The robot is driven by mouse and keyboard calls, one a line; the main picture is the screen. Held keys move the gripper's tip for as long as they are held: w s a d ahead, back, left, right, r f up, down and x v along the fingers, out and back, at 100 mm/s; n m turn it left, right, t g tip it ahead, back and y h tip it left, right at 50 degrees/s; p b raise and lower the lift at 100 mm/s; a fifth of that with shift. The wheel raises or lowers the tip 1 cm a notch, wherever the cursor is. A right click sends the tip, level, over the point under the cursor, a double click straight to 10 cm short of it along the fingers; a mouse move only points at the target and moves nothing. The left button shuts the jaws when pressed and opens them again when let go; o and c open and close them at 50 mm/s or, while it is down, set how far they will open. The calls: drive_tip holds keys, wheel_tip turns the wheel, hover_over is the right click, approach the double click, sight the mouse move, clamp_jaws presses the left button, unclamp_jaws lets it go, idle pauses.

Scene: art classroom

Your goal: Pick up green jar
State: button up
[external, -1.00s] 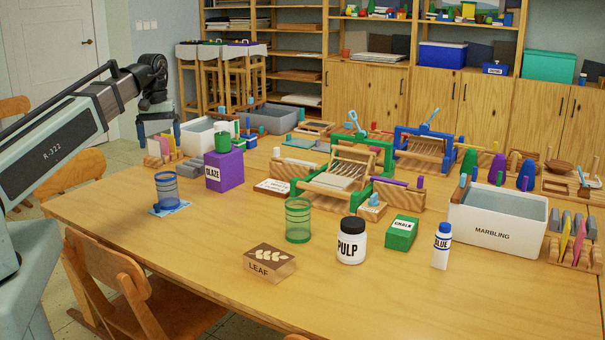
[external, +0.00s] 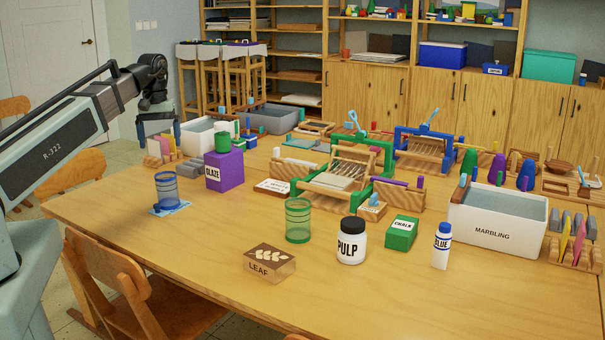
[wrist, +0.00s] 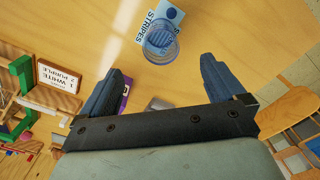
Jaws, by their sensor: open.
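A clear green jar (external: 298,220) stands upright near the middle of the table, left of the white PULP jar (external: 351,241) and behind the LEAF block (external: 269,263). A smaller green container with a white band (external: 222,141) appears to stand on the purple GLAZE box (external: 224,169). My gripper (external: 157,122) is raised over the far left end of the table, well away from the clear green jar. In the wrist view its fingers (wrist: 160,72) are spread and empty. The clear green jar is not seen in the wrist view.
A clear blue jar (external: 166,189) stands on the blue STRIPES card (external: 184,206), also below my fingers in the wrist view (wrist: 160,45). A green CHALK box (external: 401,233), a glue bottle (external: 441,247) and wooden frames stand around.

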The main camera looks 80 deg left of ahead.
drive_tip(key=m, duration=1.8)
approach(298, 211)
wheel_tip(298, 211, up, 2)
drive_tip(key=a, duration=0.3)
drive_tip(key=shift+w+f+m, duration=0.1)
drive_tip(key=shift+f+m, duration=1.45)
drive_tip(key=shift+f, duration=0.75)
drive_tip(key=shift+w+f+m, duration=0.15)
drive_tip(key=shift+f+m, duration=1.35)
drive_tip(key=shift+f, duration=0.8)
drive_tip(key=shift+w+f+m, duration=0.1)
drive_tip(key=shift+f+m, duration=1.45)
drive_tip(key=shift+f, duration=0.75)
drive_tip(key=c, duration=1.1)
